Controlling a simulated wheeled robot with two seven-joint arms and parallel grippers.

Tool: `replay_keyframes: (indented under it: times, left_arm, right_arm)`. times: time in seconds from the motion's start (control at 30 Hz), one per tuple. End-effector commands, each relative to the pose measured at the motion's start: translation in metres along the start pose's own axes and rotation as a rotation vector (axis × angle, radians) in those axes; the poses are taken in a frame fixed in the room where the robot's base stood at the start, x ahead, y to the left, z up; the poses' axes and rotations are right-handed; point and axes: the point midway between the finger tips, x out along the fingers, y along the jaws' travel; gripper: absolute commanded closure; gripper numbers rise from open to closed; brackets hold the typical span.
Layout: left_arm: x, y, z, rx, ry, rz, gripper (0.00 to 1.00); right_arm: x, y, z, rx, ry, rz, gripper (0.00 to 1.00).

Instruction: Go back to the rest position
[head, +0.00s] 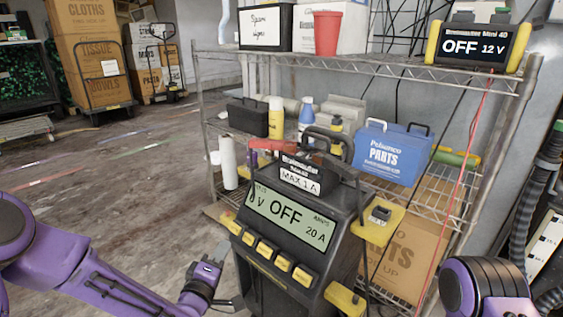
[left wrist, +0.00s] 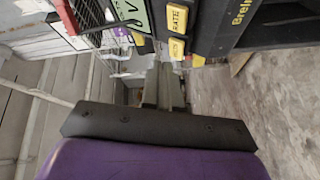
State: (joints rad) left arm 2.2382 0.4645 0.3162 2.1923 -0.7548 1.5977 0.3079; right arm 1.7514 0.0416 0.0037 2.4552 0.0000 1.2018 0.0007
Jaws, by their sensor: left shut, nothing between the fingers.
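My left arm comes in from the left in the head view, and its gripper (head: 222,252) is low in front of the shelf, just left of the black charger (head: 265,247). The charger's screen reads "OFF" and "20 A", with a row of yellow buttons below. In the left wrist view the gripper's fingers (left wrist: 165,88) are together with nothing between them, and the charger's yellow buttons show beyond them at the top. Whether the gripper touches the charger's side I cannot tell. Of my right arm only a purple and black part shows at the lower right; its gripper is out of view.
A wire shelf (head: 370,62) behind the charger holds a blue parts box (head: 391,152), a red cup (head: 327,33), bottles and a second charger (head: 478,46) reading "OFF 12 V". A red wire hangs at the right. Carts with cardboard boxes (head: 85,40) stand at the back left. The left floor is open.

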Motion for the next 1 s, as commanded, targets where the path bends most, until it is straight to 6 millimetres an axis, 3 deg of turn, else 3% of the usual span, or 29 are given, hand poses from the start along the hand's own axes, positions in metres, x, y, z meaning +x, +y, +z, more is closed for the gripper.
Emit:
replay_keyframes:
  times: [0.07, 0.17, 0.2, 0.3, 0.4, 0.5, 0.63, 0.7, 0.73, 1.0]
  left_arm:
    - [-0.024, -0.050, 0.009, 0.120, -0.035, -0.189, 1.00]
    - [-0.075, -0.124, 0.024, 0.269, -0.120, -0.455, 1.00]
    - [-0.100, -0.150, 0.027, 0.323, -0.158, -0.557, 1.00]
    - [-0.163, -0.203, 0.032, 0.432, -0.247, -0.778, 1.00]
    - [-0.222, -0.239, 0.030, 0.520, -0.326, -0.957, 1.00]
    - [-0.275, -0.262, 0.025, 0.587, -0.388, -1.102, 1.00]
    - [-0.341, -0.281, 0.017, 0.670, -0.469, -1.252, 1.00]
    - [-0.372, -0.288, 0.023, 0.699, -0.537, -1.301, 1.00]
    - [-0.365, -0.262, 0.014, 0.695, -0.521, -1.289, 1.00]
    - [-0.361, -0.173, -0.014, 0.692, -0.514, -1.284, 1.00]
  right_arm:
    - [0.000, 0.000, 0.001, 0.000, -0.001, 0.000, 0.39]
    - [0.000, 0.000, 0.001, 0.000, -0.001, 0.000, 0.39]
    - [0.000, 0.000, 0.001, 0.000, -0.001, 0.000, 0.39]
    - [-0.001, 0.000, 0.001, 0.000, -0.001, 0.000, 0.39]
    - [-0.001, 0.000, 0.001, 0.000, -0.001, 0.000, 0.39]
    - [-0.001, 0.000, 0.001, 0.000, -0.001, 0.000, 0.39]
    - [-0.001, 0.000, 0.001, 0.000, -0.001, 0.000, 0.39]
    - [-0.003, 0.001, 0.000, 0.000, -0.002, 0.000, 0.39]
    - [-0.026, 0.003, -0.009, 0.000, -0.002, 0.001, 0.39]
    - [-0.111, 0.010, -0.045, -0.001, 0.000, 0.001, 0.39]
